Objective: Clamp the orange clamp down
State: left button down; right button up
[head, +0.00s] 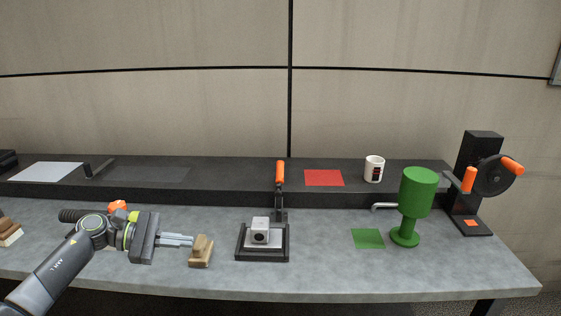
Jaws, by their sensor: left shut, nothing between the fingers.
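The orange clamp (280,172) has its orange handle pointing straight up, with a dark metal body below it. It stands at the back of a black square fixture (262,256) in the middle of the bench. A small silver block (260,231) with a dark round hole sits in the fixture. My left gripper (190,240) is shut and empty, to the left of the fixture and lower than the clamp handle, with its fingers pointing right. A wooden block (201,251) is right by its fingertips; I cannot tell whether they touch. My right gripper is not in view.
A green goblet-shaped object (418,196) and a black press with orange handles (480,185) stand at the right. A white mug (374,169) and a red square (324,178) are on the raised back shelf. Bare bench (330,270) lies right of the fixture.

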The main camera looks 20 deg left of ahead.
aim_at(279, 164)
jog(key=i, duration=1.35)
